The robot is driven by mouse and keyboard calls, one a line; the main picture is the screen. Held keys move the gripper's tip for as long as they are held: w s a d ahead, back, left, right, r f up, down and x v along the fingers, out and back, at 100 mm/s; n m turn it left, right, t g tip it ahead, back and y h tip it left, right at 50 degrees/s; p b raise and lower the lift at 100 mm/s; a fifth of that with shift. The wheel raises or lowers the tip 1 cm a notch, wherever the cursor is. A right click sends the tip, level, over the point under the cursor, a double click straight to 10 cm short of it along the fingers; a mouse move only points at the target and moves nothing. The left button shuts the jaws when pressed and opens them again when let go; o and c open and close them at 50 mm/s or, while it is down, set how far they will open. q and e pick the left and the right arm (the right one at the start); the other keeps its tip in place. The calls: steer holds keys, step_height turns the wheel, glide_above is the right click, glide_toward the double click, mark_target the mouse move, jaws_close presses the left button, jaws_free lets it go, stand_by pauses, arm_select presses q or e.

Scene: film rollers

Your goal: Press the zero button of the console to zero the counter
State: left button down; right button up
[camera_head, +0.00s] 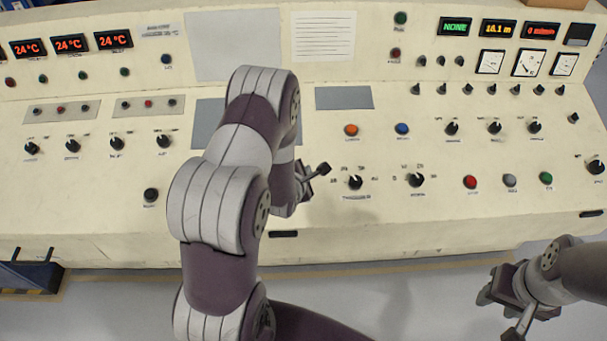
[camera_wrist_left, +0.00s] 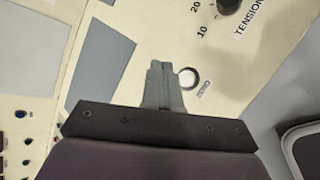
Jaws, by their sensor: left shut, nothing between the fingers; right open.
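The console (camera_head: 330,225) is a long cream panel with many buttons and dials. In the left wrist view a round white button (camera_wrist_left: 188,77) with a small label, too small to read surely, sits just right of my left gripper's fingertips (camera_wrist_left: 161,66). The fingers are shut and empty, pointing at the panel; I cannot tell whether they touch it. In the head view my left arm hides this button. A yellow display (camera_head: 499,29) reads about 16.1 m. My right gripper (camera_head: 503,302) is open and empty, in front of the console at lower right.
A black dial (camera_head: 355,182) stands right of my left gripper; a dial labelled TENSION (camera_wrist_left: 228,4) shows in the wrist view. Orange (camera_head: 351,130), blue (camera_head: 402,129) and red (camera_head: 470,182) buttons lie further right. Grey floor (camera_head: 400,295) is clear in front.

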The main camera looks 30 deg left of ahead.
arm_select(q)
steer(key=shift+s+a+r+n+t, duration=0.1)
steer(key=shift+n+t, duration=0.2)
steer(key=shift+n, duration=0.4)
arm_select(e)
steer(key=shift+s+d+r, duration=0.15)
steer(key=shift+r, duration=0.05)
arm_select(q)
steer(key=f+b, duration=0.2)
steer(key=f, duration=0.1)
steer(key=w+f+b, duration=0.1)
steer(key=f+b, duration=0.1)
steer(key=b, duration=0.1)
steer(key=w+a+f+b, duration=0.1)
steer(key=f+b, duration=0.1)
steer(key=f, duration=0.1)
steer(key=shift+f+b, duration=0.3)
steer(key=shift+b, duration=0.1)
arm_select(e)
step_height(320, 180, down, 8)
steer(key=shift+r, duration=0.25)
arm_select(q)
steer(key=shift+s, duration=0.1)
stand_by(0.3)
steer(key=shift+a+f+b, duration=0.1)
steer(key=shift+f+b, duration=0.25)
steer(key=shift+f, duration=0.05)
arm_select(e)
steer(key=shift+f, duration=0.4)
